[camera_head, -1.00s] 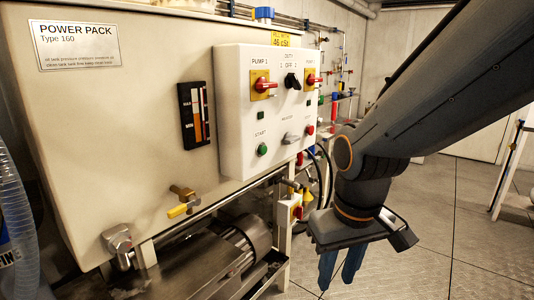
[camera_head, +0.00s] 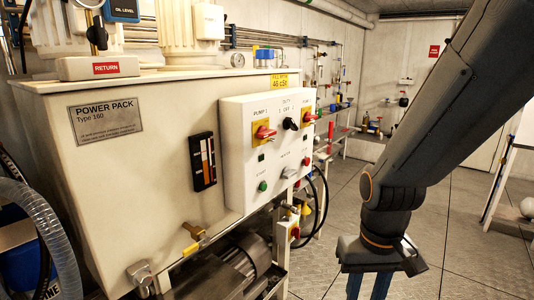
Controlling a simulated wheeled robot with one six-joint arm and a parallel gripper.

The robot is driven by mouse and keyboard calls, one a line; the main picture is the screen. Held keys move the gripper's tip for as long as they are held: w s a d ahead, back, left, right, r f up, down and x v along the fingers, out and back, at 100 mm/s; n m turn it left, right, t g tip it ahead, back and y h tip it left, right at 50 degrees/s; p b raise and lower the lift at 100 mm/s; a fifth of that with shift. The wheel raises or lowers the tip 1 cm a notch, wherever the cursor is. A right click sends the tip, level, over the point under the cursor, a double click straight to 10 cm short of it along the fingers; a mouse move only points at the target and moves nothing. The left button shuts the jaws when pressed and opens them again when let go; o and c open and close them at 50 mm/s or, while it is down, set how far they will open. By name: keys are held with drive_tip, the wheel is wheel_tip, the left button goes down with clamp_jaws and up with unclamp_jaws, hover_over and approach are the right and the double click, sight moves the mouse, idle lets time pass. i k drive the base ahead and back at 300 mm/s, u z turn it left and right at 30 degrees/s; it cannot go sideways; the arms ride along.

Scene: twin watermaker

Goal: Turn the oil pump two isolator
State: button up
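The white control panel (camera_head: 272,150) is on the front of the cream power pack. It has a red rotary handle on a yellow plate under the "PUMP 1" label (camera_head: 264,131). A second red handle on yellow, the right pump isolator (camera_head: 308,117), is near the panel's right edge; its label is too small to read fully. A smaller red and yellow switch (camera_head: 294,232) is low down, below the panel. My gripper (camera_head: 367,286) points down, right of the panel and apart from it. Its two blue fingers are apart and nothing shows between them; their tips reach the picture's bottom edge.
The power pack tank (camera_head: 130,180) fills the left. A yellow-handled valve (camera_head: 193,240) and a motor (camera_head: 240,262) are below it. Black hoses (camera_head: 322,200) hang behind the panel. A shelf with pipework (camera_head: 340,110) runs along the back wall.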

sight(308, 118)
drive_tip(key=z, duration=0.45)
drive_tip(key=k, duration=0.55)
drive_tip(key=z, duration=0.9)
drive_tip(key=i, duration=0.95)
drive_tip(key=u, duration=0.85)
drive_tip(key=i, duration=0.5)
drive_tip(key=u, duration=0.5)
